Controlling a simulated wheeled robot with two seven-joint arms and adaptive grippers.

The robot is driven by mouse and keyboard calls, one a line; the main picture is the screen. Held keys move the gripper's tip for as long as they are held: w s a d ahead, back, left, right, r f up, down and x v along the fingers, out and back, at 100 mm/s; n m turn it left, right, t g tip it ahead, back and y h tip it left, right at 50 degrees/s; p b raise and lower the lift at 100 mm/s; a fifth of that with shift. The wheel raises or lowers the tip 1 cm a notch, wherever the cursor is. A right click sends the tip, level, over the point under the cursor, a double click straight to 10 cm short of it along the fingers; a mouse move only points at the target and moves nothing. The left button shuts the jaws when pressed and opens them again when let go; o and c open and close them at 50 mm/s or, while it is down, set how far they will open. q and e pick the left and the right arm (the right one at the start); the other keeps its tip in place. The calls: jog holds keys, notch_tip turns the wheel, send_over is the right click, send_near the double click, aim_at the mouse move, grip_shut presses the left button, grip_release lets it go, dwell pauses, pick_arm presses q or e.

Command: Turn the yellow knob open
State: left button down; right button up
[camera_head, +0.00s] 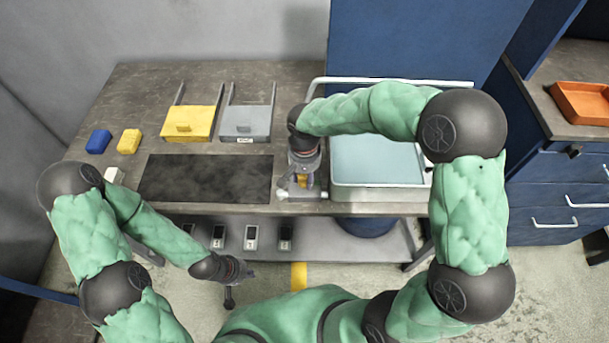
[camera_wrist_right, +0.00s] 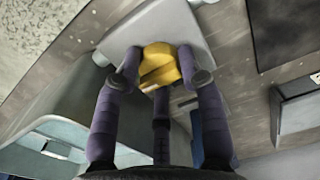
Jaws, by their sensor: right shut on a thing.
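The yellow knob (camera_wrist_right: 160,60) sits at the top middle of the right wrist view, in front of a pale grey body. The fingers of my right gripper (camera_wrist_right: 163,80) are closed around it, touching it from both sides. In the head view only a small bit of the yellow knob (camera_head: 303,182) shows under my right gripper (camera_head: 300,185), at the bench's front edge beside the sink. The wrist and fingers hide the rest of it. My left gripper (camera_head: 230,292) hangs low in front of the bench, away from the knob; its fingers are too small to tell open from shut.
A light blue basin (camera_head: 376,160) with a pale rail stands just right of the knob. A dark mat (camera_head: 205,178), a yellow bin (camera_head: 188,122), a grey bin (camera_head: 247,122) and small blue (camera_head: 98,141) and yellow blocks (camera_head: 129,141) lie on the bench (camera_head: 125,90).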

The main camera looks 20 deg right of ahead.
aim_at(305, 176)
jog(key=o, duration=1.2)
jog(key=shift+c, duration=0.2)
jog(key=shift+r, duration=0.1)
notch_tip(305, 176, up, 12)
